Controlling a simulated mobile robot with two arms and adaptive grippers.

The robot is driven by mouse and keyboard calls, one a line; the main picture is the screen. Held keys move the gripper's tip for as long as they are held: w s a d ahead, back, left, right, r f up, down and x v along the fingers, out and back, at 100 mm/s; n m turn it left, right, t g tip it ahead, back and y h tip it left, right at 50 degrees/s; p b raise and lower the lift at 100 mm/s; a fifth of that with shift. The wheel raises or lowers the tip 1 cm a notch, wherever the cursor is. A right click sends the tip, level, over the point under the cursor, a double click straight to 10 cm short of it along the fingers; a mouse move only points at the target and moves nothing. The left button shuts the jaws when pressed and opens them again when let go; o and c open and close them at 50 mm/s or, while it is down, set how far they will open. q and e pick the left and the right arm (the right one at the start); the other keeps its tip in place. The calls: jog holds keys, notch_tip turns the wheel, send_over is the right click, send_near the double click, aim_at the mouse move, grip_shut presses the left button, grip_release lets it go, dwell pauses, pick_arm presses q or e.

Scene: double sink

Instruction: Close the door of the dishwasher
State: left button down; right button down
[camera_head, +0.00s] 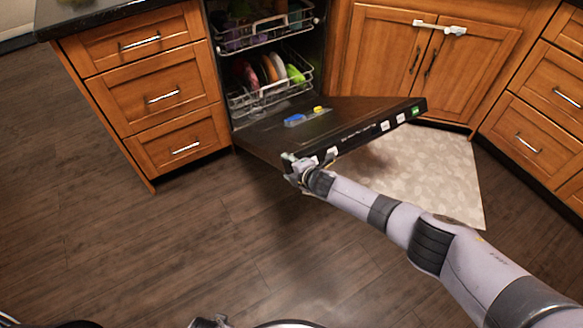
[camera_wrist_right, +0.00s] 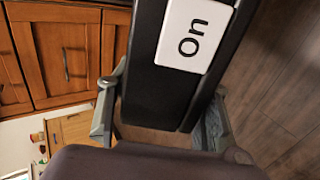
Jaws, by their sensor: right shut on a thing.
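The dishwasher door (camera_head: 345,115) is folded down and open, standing out over the floor in the head view. Its black outer edge carries a row of white labels and a green one. My right gripper (camera_head: 299,168) is at the near left corner of that edge, shut on the door. In the right wrist view, the fingers of my right gripper (camera_wrist_right: 160,125) lie on either side of the black door edge (camera_wrist_right: 170,95), beside a white "On" label (camera_wrist_right: 193,38). My left gripper is not in view.
Two racks with dishes (camera_head: 268,72) sit inside the dishwasher. Wooden drawers (camera_head: 158,95) stand left of it and wooden cupboards (camera_head: 385,50) right. A pale mat (camera_head: 430,170) lies beyond the door. Dark floor (camera_head: 150,235) is clear in front.

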jog(key=shift+w+a+r, duration=0.1)
jog(key=shift+r, duration=0.1)
dwell(0.3)
jog(key=c, duration=0.8)
grip_release()
jog(key=shift+f, duration=0.1)
jog(key=shift+v, duration=0.75)
jog(key=v, duration=1)
jog(key=shift+s, duration=0.2)
jog(key=shift+c, duration=0.3)
